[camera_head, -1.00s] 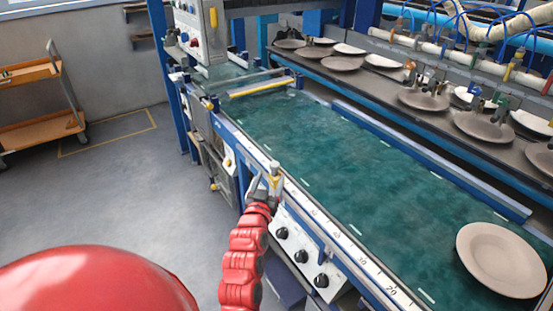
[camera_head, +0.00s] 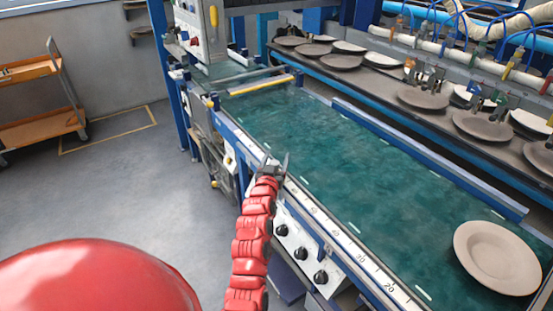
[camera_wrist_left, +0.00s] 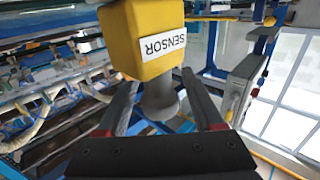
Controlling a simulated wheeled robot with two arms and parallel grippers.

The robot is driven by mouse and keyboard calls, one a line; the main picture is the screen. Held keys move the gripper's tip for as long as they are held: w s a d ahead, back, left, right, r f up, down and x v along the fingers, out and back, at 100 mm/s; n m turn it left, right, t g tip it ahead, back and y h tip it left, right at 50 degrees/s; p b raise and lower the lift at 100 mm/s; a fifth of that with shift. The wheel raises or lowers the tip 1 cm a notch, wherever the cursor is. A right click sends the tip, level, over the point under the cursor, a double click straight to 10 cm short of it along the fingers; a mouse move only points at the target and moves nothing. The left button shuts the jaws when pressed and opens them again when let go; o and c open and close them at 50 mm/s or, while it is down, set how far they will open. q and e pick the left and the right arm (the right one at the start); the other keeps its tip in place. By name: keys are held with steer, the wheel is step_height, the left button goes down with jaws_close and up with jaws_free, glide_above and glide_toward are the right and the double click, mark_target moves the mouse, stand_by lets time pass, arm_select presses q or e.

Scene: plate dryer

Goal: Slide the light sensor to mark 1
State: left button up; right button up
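The light sensor (camera_wrist_left: 150,38) is a yellow block with a white "SENSOR" label and a grey stem (camera_wrist_left: 160,103) in the left wrist view. The block lies at the fingertips and the stem shows between the spread fingers, with gaps visible on both sides. My left gripper (camera_head: 275,160) is at the near edge of the green conveyor, over the white scale rail (camera_head: 346,240). The sensor cannot be made out clearly in the head view. The rail carries numbers such as 20 and 30; mark 1 cannot be picked out. My right gripper is not in view.
A beige plate (camera_head: 497,258) lies on the green conveyor belt (camera_head: 330,165) at the right. A control panel with dark knobs (camera_head: 301,255) is below the rail. A rack (camera_head: 375,85) with several plates runs behind. An orange cart (camera_head: 40,98) stands far left.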

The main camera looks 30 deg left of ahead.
arm_select(q)
jaws_close()
stand_by(1.2)
